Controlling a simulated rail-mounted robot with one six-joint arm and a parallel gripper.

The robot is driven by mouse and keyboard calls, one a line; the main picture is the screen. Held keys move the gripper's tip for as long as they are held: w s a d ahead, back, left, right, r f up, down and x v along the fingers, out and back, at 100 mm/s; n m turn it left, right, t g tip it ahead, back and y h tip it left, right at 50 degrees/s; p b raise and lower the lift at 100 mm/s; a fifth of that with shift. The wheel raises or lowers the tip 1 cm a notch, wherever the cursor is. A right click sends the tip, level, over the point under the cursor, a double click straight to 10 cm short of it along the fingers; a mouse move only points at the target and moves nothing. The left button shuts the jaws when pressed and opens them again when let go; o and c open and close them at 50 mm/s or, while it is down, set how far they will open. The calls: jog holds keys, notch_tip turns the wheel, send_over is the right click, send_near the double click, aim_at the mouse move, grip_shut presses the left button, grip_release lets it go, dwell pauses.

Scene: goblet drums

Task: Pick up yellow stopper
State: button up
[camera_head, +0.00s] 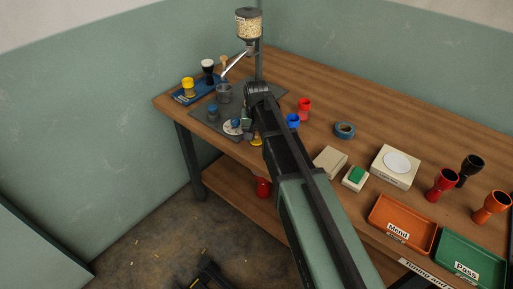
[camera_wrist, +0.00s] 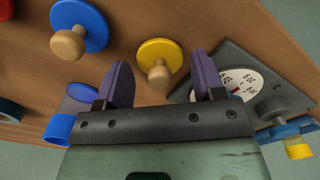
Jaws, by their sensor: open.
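The yellow stopper (camera_wrist: 160,50) is a yellow disc with a pale wooden knob, lying on the brown wooden table. In the wrist view it appears between the tips of my gripper's (camera_wrist: 159,64) two purple fingers, which are apart with nothing held. The knob points toward the camera; I cannot tell how far the fingertips are above it. In the head view, a small yellow piece (camera_head: 256,142) shows beside my arm near the front table edge, partly hidden by the arm.
In the wrist view, a blue stopper (camera_wrist: 88,20) lies to the left and a round dial (camera_wrist: 242,82) on a grey plate to the right.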

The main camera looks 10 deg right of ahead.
jog(key=shift+f, duration=0.75)
jog(key=shift+r, duration=0.25)
jog(key=c, duration=0.7)
